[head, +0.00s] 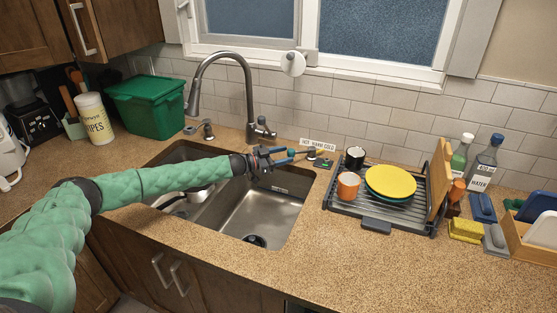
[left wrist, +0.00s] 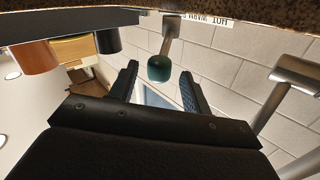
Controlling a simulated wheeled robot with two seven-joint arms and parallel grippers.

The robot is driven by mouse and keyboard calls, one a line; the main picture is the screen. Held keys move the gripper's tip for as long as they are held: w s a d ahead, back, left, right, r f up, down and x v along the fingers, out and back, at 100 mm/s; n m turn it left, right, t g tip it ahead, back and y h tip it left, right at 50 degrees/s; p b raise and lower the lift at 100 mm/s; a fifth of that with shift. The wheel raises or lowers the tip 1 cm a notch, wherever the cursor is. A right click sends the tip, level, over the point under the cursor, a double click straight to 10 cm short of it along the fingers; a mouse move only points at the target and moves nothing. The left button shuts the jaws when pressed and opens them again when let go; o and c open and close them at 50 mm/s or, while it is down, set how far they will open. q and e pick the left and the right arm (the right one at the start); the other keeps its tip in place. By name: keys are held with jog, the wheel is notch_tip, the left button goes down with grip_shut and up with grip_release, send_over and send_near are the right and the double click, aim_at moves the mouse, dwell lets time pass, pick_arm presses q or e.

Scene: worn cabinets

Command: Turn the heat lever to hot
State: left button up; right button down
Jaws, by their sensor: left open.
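The heat lever is a short metal stem with a dark green knob (left wrist: 160,70), seen in the left wrist view between and beyond my two fingers. In the head view the small lever (head: 312,154) stands on the counter behind the sink's right corner, below a white label strip (head: 318,145) reading hot, warm, cold. Part of the label (left wrist: 207,20) shows upside down in the wrist view. My left gripper (head: 291,155) reaches over the sink from the left, its open fingers pointing at the lever. I cannot tell whether they touch it. My right gripper is not in view.
A tall faucet (head: 250,95) rises behind the sink (head: 262,215), left of the lever. A dish rack (head: 350,205) with cups and a yellow plate (head: 390,181) stands close on the right. Tiled wall lies behind. The front counter is clear.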

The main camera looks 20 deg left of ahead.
pick_arm(q)
jog(key=shift+v, duration=1.1)
jog(key=shift+c, duration=0.2)
